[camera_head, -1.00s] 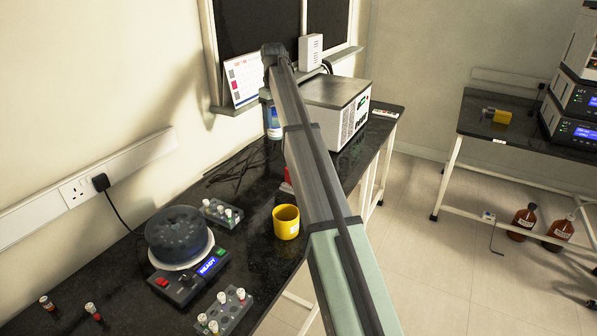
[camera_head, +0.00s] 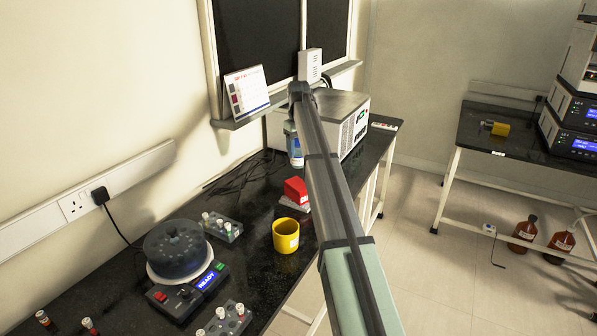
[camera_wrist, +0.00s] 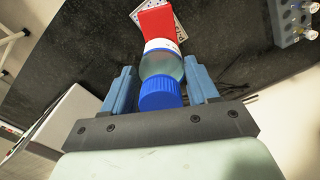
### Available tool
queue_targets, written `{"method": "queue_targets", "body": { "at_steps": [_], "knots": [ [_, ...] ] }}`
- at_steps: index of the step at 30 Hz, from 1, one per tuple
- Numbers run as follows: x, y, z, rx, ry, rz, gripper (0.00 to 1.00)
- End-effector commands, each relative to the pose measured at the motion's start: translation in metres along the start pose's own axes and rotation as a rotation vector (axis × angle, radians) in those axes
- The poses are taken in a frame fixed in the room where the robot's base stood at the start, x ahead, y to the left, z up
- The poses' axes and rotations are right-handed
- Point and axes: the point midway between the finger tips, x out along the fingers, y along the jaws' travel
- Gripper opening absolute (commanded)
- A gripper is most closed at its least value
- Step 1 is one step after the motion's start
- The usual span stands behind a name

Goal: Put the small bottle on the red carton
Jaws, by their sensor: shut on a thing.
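The small bottle has a blue cap and clear body with a white-and-blue band. It hangs from my gripper in the head view (camera_head: 296,152), above the bench. In the wrist view the bottle (camera_wrist: 161,66) sits between the two blue fingers of my gripper (camera_wrist: 163,78), which is shut on it. The red carton (camera_head: 296,188) lies on the bench, below and apart from the bottle in the head view. In the wrist view the carton (camera_wrist: 155,21) shows just beyond the bottle's base, which partly covers it.
A pale labelled piece (camera_head: 293,204) lies at the carton's foot. A yellow mug (camera_head: 286,237) stands in front. A white instrument box (camera_head: 345,122) is behind my arm. Tube racks (camera_head: 222,228) and a round-topped device (camera_head: 180,255) are at left. Cables lie on the bench.

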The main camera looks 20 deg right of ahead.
Motion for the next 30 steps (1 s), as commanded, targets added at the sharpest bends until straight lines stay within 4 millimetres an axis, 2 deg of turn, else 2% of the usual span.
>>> {"method": "queue_targets", "body": {
  "at_steps": [4, 11, 18, 30],
  "knots": [
    [0.026, -0.001, 0.001, 0.0, -0.001, 0.0, 0.21],
    [0.043, 0.0, 0.0, 0.0, 0.001, 0.0, 0.21],
    [0.071, 0.0, 0.001, 0.0, 0.0, 0.0, 0.21],
    [0.076, 0.0, 0.0, 0.0, 0.001, 0.0, 0.21]
  ]
}}
